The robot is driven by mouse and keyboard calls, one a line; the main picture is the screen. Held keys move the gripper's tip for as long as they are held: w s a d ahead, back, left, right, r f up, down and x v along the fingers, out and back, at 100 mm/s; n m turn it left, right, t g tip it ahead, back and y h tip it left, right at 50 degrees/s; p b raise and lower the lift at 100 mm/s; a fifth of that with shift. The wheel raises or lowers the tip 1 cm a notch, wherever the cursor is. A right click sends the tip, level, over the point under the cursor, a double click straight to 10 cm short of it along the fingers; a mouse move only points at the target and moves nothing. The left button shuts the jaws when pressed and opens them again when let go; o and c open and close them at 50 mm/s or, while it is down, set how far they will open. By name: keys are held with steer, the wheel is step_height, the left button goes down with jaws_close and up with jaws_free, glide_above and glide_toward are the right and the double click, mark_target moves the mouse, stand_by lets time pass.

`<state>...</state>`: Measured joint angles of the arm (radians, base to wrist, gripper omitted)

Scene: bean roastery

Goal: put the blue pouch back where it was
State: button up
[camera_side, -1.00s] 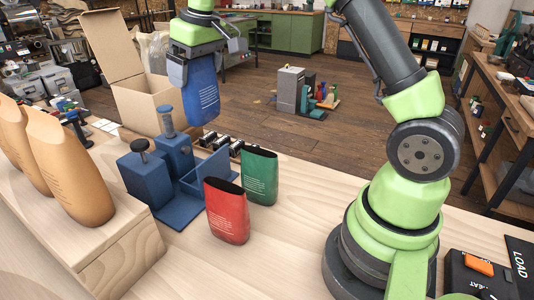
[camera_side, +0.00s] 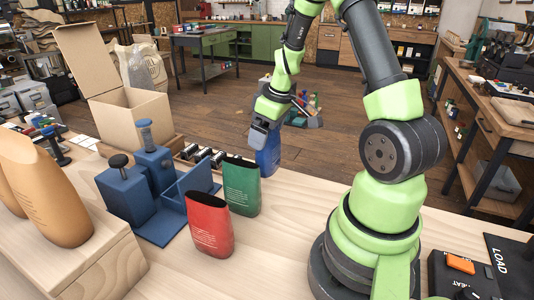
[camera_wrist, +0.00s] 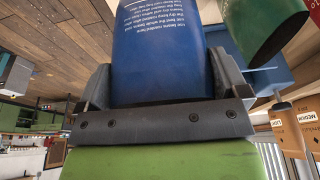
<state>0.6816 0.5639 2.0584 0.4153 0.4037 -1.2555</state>
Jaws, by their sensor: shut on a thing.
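The blue pouch (camera_side: 268,160) hangs upright in my gripper (camera_side: 264,137), just behind and right of the green pouch (camera_side: 241,187) in the side view. In the wrist view my gripper (camera_wrist: 165,85) is shut on the blue pouch (camera_wrist: 160,45), one finger on each side. I cannot tell whether the pouch's bottom touches the table. The green pouch stands upright on the table, and shows at upper right in the wrist view (camera_wrist: 262,22). The red pouch (camera_side: 209,225) stands upright in front of it.
A blue fixture with posts (camera_side: 158,226) stands left of the pouches. An open cardboard box (camera_side: 128,122) is at the back left. Tan pouches (camera_side: 48,205) stand on a raised wooden block. A dark control box (camera_side: 460,272) lies at the front right.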

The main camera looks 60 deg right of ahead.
steer(key=shift+f, duration=2.25)
steer(key=shift+f, duration=0.2)
steer(key=o, duration=0.8)
steer(key=shift+o, duration=0.2)
steer(key=shift+r, duration=0.15)
